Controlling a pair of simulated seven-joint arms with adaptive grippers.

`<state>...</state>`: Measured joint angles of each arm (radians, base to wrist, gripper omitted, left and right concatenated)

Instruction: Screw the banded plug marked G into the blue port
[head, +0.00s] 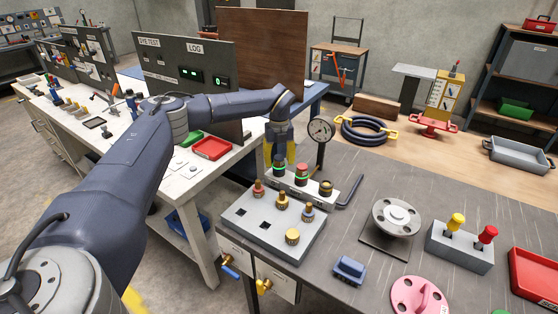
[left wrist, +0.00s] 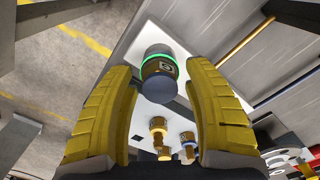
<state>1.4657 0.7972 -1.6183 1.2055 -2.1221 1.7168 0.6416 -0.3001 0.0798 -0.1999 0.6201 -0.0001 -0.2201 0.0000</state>
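The plug marked G (left wrist: 165,67) shows in the left wrist view, with a dark rounded end, a brass band and a green glowing ring. It stands between the yellow fingers of my left gripper (left wrist: 162,110), with gaps on both sides. In the head view, this gripper (head: 279,158) points down over the leftmost position of the grey port block (head: 313,195). A dark plug with a green ring (head: 279,167) stands there, partly between the fingers. The port's blue colour is hidden. A second green-ringed plug (head: 302,174) stands in the block's middle. My right gripper is out of view.
A grey tray (head: 240,224) in front of the block holds several brass plugs with coloured tops. A flanged spool (head: 397,215) is farther right.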

